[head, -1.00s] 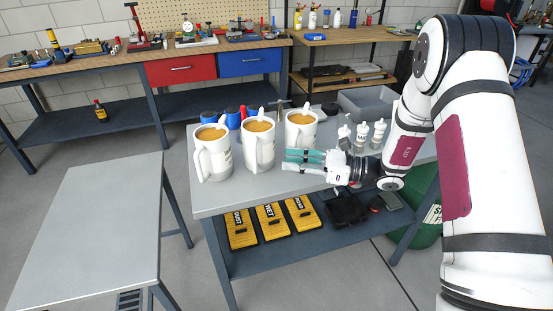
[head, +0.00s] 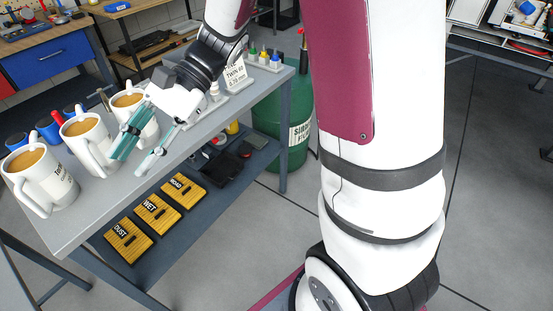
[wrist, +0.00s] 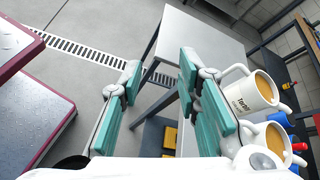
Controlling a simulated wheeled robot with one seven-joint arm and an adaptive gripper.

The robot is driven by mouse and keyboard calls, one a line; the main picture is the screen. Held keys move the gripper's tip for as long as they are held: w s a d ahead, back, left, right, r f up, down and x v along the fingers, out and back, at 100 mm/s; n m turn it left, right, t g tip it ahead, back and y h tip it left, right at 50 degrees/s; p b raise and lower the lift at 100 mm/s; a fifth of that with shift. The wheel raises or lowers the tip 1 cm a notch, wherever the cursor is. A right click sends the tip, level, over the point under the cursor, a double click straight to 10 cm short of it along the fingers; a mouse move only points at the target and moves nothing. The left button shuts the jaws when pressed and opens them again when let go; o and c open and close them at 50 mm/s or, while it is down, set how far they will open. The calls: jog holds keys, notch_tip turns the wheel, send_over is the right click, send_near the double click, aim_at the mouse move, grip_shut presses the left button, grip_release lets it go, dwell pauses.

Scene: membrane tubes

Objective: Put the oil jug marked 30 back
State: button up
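Three white jugs of brown oil stand in a row on a grey table (head: 70,232): a left jug (head: 52,188), a middle jug (head: 92,143) and a right jug (head: 146,126). Dark lettering on the left jug is too small to read, and I cannot tell which is marked 30. My gripper (head: 129,164) is open and empty, its teal fingers apart, over the table's front edge beside the right jug, which it partly hides. In the wrist view two jugs, one nearer (wrist: 272,143) and one farther (wrist: 249,97), stand right of the open fingers (wrist: 160,90).
Blue containers (head: 17,141) stand behind the jugs. White bottles and a white sign (head: 235,76) are farther back right. Yellow cases (head: 156,210) lie on the shelf below. A green drum (head: 285,120) stands beyond the table.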

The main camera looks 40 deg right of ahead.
jog(key=s+d+r+n+t+h, duration=0.1)
jog(key=s+d+n+t+h, duration=0.1)
jog(key=s+d+n+h, duration=0.3)
jog(key=s+d+r+n+t+h, duration=0.2)
jog(key=s+d+n+h, duration=0.3)
jog(key=s, duration=0.8)
jog(key=d+t+h, duration=0.1)
jog(key=d+h, duration=0.1)
jog(key=d, duration=0.2)
jog(key=shift+n, duration=0.3)
jog(key=shift+d, duration=0.1)
jog(key=shift+t, duration=0.8)
notch_tip(320, 180, up, 6)
jog(key=p, duration=0.4)
jog(key=shift+p, duration=0.35)
jog(key=shift+w+d, duration=0.1)
